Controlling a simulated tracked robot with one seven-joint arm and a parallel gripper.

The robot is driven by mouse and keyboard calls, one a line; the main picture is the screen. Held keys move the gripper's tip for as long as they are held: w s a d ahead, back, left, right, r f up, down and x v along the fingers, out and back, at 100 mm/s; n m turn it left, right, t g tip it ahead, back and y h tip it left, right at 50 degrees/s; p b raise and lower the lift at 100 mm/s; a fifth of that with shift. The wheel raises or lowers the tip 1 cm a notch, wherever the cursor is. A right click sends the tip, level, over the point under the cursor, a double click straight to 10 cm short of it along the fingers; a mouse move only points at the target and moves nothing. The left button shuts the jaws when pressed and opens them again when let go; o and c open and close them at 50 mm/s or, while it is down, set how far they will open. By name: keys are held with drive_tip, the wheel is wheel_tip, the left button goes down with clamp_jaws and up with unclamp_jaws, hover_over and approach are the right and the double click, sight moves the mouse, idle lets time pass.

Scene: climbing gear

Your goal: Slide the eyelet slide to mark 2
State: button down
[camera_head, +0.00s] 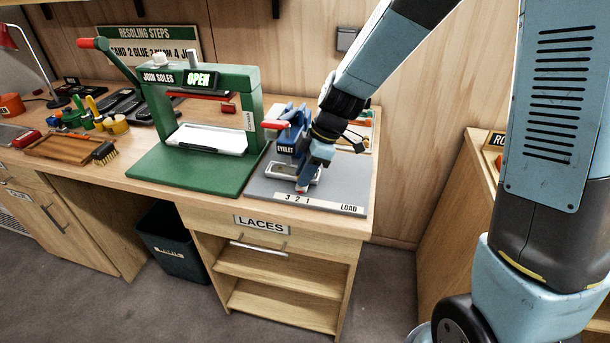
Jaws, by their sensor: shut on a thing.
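The eyelet press is a blue machine labelled EYELET (287,149) with a red lever, standing on a grey base plate (262,186) on the bench. In front of it sits the eyelet slide (316,176), a small pale tray. The white mark strip (328,207) along the plate's front edge reads 3, 2, 1 and LOAD from left to right. My gripper (302,187) reaches down at the slide's front side, shut on its small red handle, which is mostly hidden. The handle is behind the 3-2-1 end of the strip, far from LOAD. The exact mark is too small to tell.
A green sole press (248,125) with an OPEN sign stands close on the left. Small tools and a wooden tray (68,148) lie further left. A wooden wall rises behind. The LACES drawer (262,224) is below the bench top. Bare plate lies right of the slide.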

drive_tip(key=c, duration=0.9)
unclamp_jaws()
drive_tip(key=v, duration=1.3)
drive_tip(key=shift+w+d+r, duration=0.1)
drive_tip(key=shift+d+r, duration=0.1)
drive_tip(key=shift+r, duration=0.05)
drive_tip(key=s+d+r+m+t+h, duration=0.1)
drive_tip(key=s+d+r+m+t, duration=0.1)
drive_tip(key=s+d+m, duration=0.3)
drive_tip(key=s+d+r+m+t+h, duration=0.1)
drive_tip(key=s+d+r+m, duration=0.3)
drive_tip(key=d+m, duration=0.5)
drive_tip(key=s+d+r+m+t+h, duration=0.2)
drive_tip(key=s+d+m, duration=0.4)
drive_tip(key=d, duration=0.3)
drive_tip(key=shift+s+d+r+m+t, duration=0.2)
drive_tip(key=shift+s+r+t, duration=0.2)
drive_tip(key=shift+r, duration=0.1)
drive_tip(key=shift+s+d+r+m+t, duration=0.2)
drive_tip(key=shift+s+r+t, duration=0.1)
drive_tip(key=shift+r+t, duration=0.15)
